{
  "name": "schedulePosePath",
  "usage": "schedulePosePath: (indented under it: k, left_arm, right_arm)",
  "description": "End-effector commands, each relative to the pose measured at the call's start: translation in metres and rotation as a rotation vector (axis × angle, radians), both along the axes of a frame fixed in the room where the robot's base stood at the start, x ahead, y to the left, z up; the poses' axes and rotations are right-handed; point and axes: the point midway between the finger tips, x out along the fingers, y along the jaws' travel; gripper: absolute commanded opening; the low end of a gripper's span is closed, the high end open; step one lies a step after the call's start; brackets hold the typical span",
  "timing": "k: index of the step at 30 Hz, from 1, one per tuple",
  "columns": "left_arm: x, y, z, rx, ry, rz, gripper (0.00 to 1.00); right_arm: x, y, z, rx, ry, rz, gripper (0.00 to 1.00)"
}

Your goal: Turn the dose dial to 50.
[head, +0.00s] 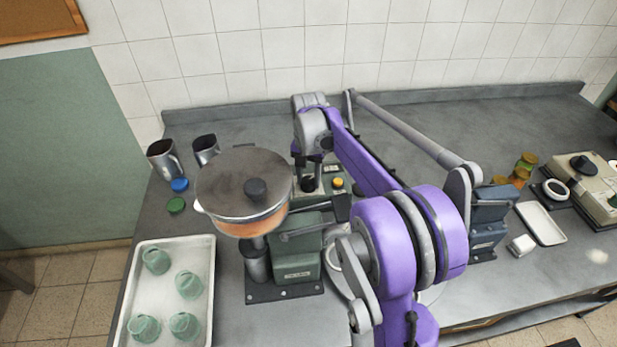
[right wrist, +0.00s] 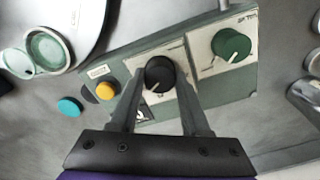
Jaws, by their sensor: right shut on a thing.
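In the right wrist view, a black dial (right wrist: 160,73) with a white pointer line sits on a green control panel (right wrist: 219,94). Its pointer aims toward the bottom, slightly left, in that view; the scale figures are too small to read. My right gripper (right wrist: 160,80) is shut on the black dial, one finger on each side. A green dial (right wrist: 226,44) with a white pointer sits to its right. In the head view, my right gripper (head: 308,162) is over the panel, behind the lidded pot (head: 230,175), and partly covers the black dial. My left gripper is not in view.
A yellow button (right wrist: 105,90) is left of the dial. A white tray (head: 206,270) with several green jars stands at the front left. Metal jugs (head: 162,158) stand behind it. A small white tray (head: 541,222) and a cream device (head: 590,190) are at the right.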

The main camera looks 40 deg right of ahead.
Motion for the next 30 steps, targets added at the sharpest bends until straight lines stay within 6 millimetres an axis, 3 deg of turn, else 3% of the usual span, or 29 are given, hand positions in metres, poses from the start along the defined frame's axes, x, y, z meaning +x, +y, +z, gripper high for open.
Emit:
schedulePosePath:
  k: [11, 12, 16, 25, 30]
  left_arm:
    - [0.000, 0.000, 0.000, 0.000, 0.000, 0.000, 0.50]
    - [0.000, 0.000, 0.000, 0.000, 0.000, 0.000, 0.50]
    - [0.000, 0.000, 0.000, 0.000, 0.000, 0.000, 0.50]
    - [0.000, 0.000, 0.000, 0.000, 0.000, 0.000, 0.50]
    - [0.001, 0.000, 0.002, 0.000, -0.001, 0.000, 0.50]
  right_arm:
    - [0.000, 0.000, 0.001, -0.001, -0.001, -0.003, 0.00]
    - [0.000, 0.000, 0.001, -0.001, -0.001, -0.003, 0.54]
    - [0.000, 0.000, 0.000, -0.001, -0.001, -0.002, 0.77]
    - [0.000, 0.000, 0.001, 0.000, 0.000, -0.002, 0.77]
    - [0.000, 0.000, 0.019, 0.000, 0.000, -0.002, 0.77]
